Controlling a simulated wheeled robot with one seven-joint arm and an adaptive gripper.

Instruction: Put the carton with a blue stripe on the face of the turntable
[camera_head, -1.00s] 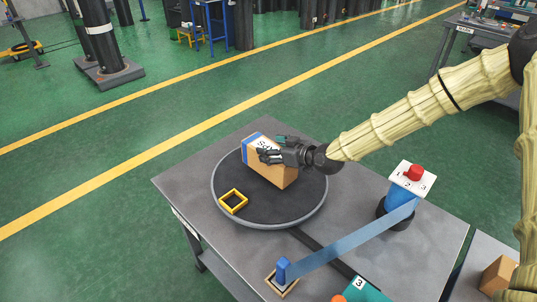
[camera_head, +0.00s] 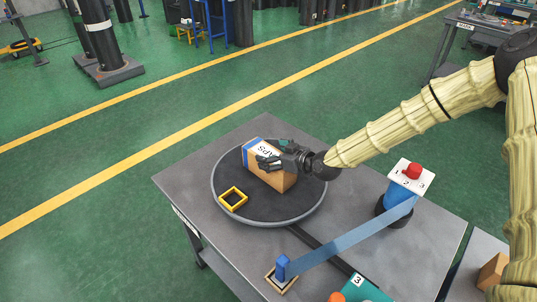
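The carton with a blue stripe (camera_head: 281,180) is a brown box with a white label and a blue band at its far left end. It lies on or just above the dark round face of the turntable (camera_head: 225,167); I cannot tell whether it touches. My gripper (camera_head: 268,160) reaches in from the right. Its dark fingers lie around the upper part of the carton and appear shut on it. The far finger is partly hidden behind the carton.
A yellow square frame (camera_head: 233,198) lies on the turntable's near left. A blue post with a red button (camera_head: 412,170) stands right of it, joined by a blue strap (camera_head: 350,240) to a small blue peg (camera_head: 282,268). Another brown box (camera_head: 492,271) is at the lower right.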

